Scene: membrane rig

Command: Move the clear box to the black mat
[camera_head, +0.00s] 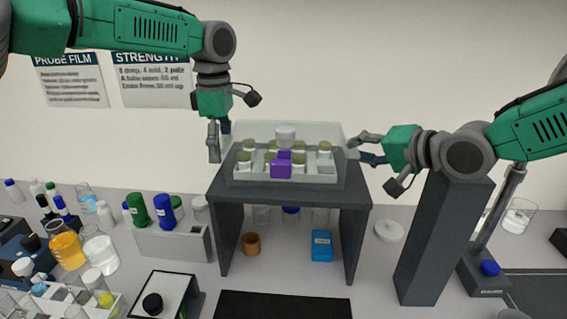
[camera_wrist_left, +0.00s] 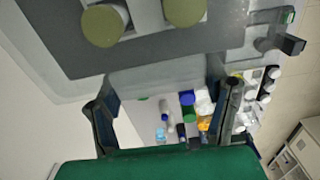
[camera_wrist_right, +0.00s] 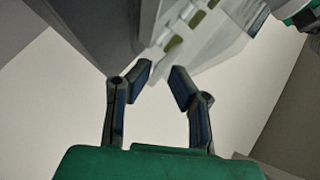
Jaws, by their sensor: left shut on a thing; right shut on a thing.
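The clear box (camera_head: 330,132) is at the top of a dark grey stand (camera_head: 290,197). Inside it are olive-capped vials in a white rack and a purple block (camera_head: 281,169). My left gripper (camera_head: 220,142) is shut on the box's left side. My right gripper (camera_head: 360,151) is shut on its right side. The right wrist view shows the fingers by the box's pale edge (camera_wrist_right: 205,60). I cannot tell whether the box touches the stand. The black mat (camera_head: 283,306) lies on the bench in front of the stand, cut by the lower picture edge.
An orange-brown cup (camera_head: 251,244) and a blue box (camera_head: 321,246) stand under the stand. A grey rack (camera_head: 170,243) with bottles is at left, beside a white tilted board (camera_head: 158,293). A dark grey column (camera_head: 440,240) rises at right. The mat looks bare.

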